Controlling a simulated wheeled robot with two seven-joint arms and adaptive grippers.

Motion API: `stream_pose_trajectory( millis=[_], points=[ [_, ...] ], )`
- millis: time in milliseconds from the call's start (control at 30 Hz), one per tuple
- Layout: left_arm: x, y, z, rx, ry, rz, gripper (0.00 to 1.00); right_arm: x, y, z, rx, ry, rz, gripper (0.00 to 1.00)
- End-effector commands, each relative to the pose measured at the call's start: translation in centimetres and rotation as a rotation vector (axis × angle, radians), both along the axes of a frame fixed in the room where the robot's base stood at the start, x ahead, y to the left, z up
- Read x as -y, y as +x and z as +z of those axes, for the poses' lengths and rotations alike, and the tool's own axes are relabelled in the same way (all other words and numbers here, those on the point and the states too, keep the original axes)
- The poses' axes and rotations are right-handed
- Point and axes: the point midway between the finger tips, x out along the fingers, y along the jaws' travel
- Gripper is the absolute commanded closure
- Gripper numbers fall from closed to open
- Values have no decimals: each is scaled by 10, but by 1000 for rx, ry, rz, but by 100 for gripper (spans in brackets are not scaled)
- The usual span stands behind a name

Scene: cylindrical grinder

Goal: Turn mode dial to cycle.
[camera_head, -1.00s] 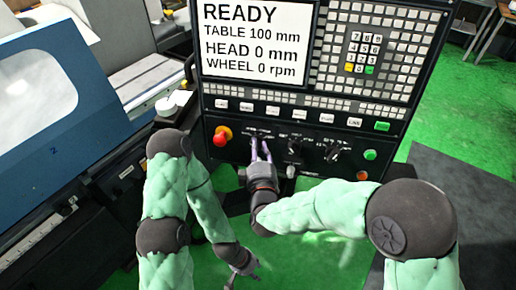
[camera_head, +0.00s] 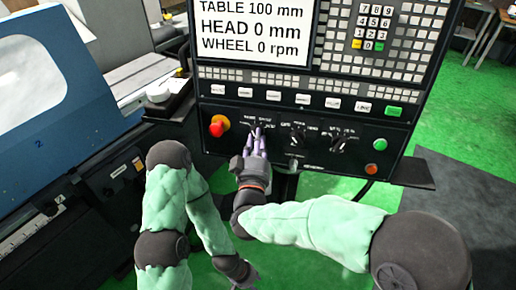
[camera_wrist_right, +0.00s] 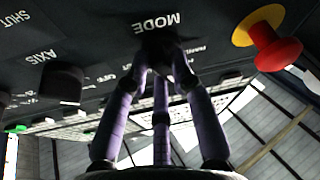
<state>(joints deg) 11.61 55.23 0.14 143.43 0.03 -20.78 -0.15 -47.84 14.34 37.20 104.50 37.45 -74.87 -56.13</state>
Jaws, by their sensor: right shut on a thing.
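The mode dial (camera_wrist_right: 160,45) is a dark knob under the white word MODE, which reads upside down in the right wrist view. My right gripper (camera_wrist_right: 160,62) has its purple fingers closed around the dial. In the head view my right gripper (camera_head: 257,136) is at the leftmost knob of the black control panel (camera_head: 220,165). The fingers cover most of the dial, and I cannot tell which setting it points to. My left gripper (camera_head: 245,277) hangs low at the bottom edge, away from the panel, and its jaws are not clear.
A red emergency stop button (camera_head: 217,129) on a yellow base sits just left of the dial. Two more knobs, the axis knob (camera_head: 297,136) and another (camera_head: 340,142), are to the right. A green button (camera_head: 379,144) is farther right.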

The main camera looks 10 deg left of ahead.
Motion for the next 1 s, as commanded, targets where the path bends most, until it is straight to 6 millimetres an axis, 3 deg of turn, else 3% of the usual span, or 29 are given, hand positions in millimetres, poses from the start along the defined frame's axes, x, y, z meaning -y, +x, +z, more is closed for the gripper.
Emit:
stream_pose_trajectory(
  millis=[100, 400, 1000],
  points=[
    [0, 0, -16, 0, 0, 0, 60, -3, 0, 5, 13, 120, -15, 100],
    [0, 0, -38, 0, 0, 0, 60, -4, 0, 6, 3, 394, -64, 100],
    [0, 0, -55, 0, 0, 0, 60, -4, 0, 8, -9, 713, -123, 100]
  ],
)
